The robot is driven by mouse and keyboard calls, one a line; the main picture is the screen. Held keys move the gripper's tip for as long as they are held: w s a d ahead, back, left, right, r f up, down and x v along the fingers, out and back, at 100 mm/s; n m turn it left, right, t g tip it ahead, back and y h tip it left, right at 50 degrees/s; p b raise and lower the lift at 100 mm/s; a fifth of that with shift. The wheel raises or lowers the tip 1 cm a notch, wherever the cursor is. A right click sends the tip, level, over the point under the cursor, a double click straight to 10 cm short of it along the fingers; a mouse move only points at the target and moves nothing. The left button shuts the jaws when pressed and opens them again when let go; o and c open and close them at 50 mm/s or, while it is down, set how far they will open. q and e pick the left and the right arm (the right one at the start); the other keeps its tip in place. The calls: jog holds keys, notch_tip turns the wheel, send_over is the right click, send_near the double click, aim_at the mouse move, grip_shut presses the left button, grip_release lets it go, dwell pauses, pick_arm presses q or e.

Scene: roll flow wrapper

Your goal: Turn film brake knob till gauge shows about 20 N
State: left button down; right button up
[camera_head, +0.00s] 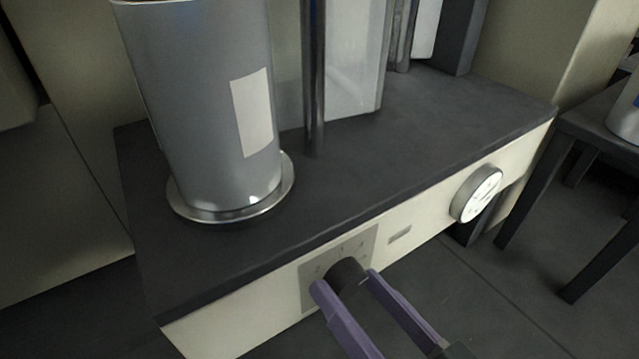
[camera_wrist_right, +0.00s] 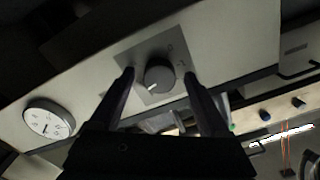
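The black round film brake knob (camera_head: 347,272) sits on a grey scale plate (camera_head: 367,244) on the cream front panel. My right gripper (camera_head: 346,283) has its two purple fingers open, one on each side of the knob. In the right wrist view the knob (camera_wrist_right: 159,76) stands between the dark fingertips (camera_wrist_right: 159,78), with gaps on both sides. A pale pointer mark on the knob faces lower left in that view. The round white gauge (camera_head: 480,195) is on the same panel, farther right; it also shows in the wrist view (camera_wrist_right: 48,120). Its reading is too small to tell. My left gripper is out of view.
A large grey film roll (camera_head: 203,110) stands on a metal disc on the dark top (camera_head: 345,190), beside a metal post (camera_head: 314,80). A small label (camera_head: 400,235) lies between knob and gauge. A dark table (camera_head: 590,120) stands at the right.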

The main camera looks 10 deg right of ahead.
grip_shut()
dwell(0.4)
jog(key=shift+n, duration=0.3)
jog(key=n+p, duration=0.1)
jog(key=n, duration=0.1)
jog(key=shift+n, duration=0.4)
jog(key=n, duration=0.3)
jog(key=shift+n, duration=0.3)
jog(key=n, duration=0.3)
jog(key=shift+n+p, duration=0.3)
jog(key=shift+p, duration=0.1)
jog(key=shift+d+n, duration=0.1)
jog(key=shift+n, duration=1.9)
